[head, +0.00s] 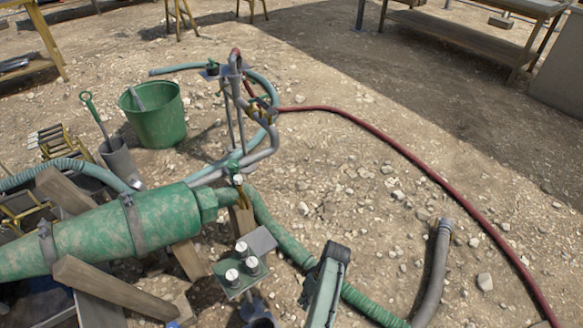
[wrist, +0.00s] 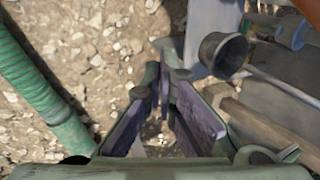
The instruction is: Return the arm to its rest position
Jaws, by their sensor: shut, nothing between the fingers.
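My gripper (wrist: 163,78) shows in the wrist view, with its two dark, purple-tinted fingers reaching up from the bottom middle. The fingertips are together and nothing is held between them. Stony ground shows beneath and through the gap between the finger bases. A green ribbed hose (wrist: 38,88) lies to the left of the fingers, apart from them. A dark round pipe end (wrist: 222,54) is just right of the fingertips; I cannot tell how far below it is. I cannot make out the fingertips in the head view.
In the head view, a large green cylinder (head: 100,240) rests among timbers at left. A grey pipe stand (head: 236,115) and green bucket (head: 155,118) stand behind it. A red hose (head: 400,155) curves right. A grey hose (head: 435,270) lies lower right. Open gravel lies between.

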